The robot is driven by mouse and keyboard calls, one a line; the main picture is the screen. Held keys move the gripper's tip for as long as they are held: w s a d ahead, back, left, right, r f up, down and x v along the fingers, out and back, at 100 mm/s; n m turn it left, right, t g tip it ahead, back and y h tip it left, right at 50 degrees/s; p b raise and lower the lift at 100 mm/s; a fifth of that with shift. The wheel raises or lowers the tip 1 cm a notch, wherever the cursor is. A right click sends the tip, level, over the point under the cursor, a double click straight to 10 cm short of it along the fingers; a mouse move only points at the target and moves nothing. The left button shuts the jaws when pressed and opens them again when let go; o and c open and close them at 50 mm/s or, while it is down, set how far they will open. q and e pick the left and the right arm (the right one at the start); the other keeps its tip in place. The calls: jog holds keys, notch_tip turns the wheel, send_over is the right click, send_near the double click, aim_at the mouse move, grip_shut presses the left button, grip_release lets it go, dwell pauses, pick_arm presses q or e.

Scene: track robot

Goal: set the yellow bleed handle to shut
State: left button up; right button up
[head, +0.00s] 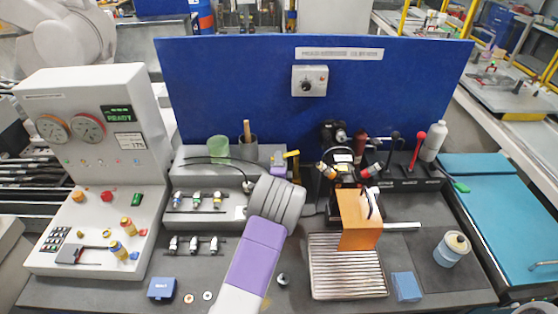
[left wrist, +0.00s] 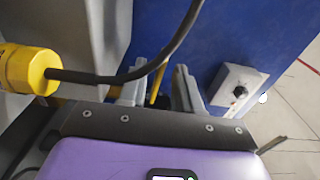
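The yellow bleed handle (head: 295,166) shows in the head view as a small bent yellow bar behind my left wrist, at the foot of the blue panel. In the left wrist view a thin yellow bar (left wrist: 156,88), which looks like this handle, shows between the two grey fingers of my left gripper (left wrist: 160,75). The fingers are apart, with gaps beside the bar. I cannot tell how deep the bar lies between them. My right gripper is in neither view.
A black cable with a yellow fitting (left wrist: 28,70) crosses close in front of the left gripper. A blue panel (head: 230,85) with a knob box (head: 309,81) stands behind. An orange block (head: 358,222) and a ribbed tray (head: 345,270) are right of the arm.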

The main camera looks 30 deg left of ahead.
pick_arm(q)
jog(key=shift+w+a, duration=0.15)
jog(key=shift+w, duration=0.1)
grip_shut()
dwell(1.4)
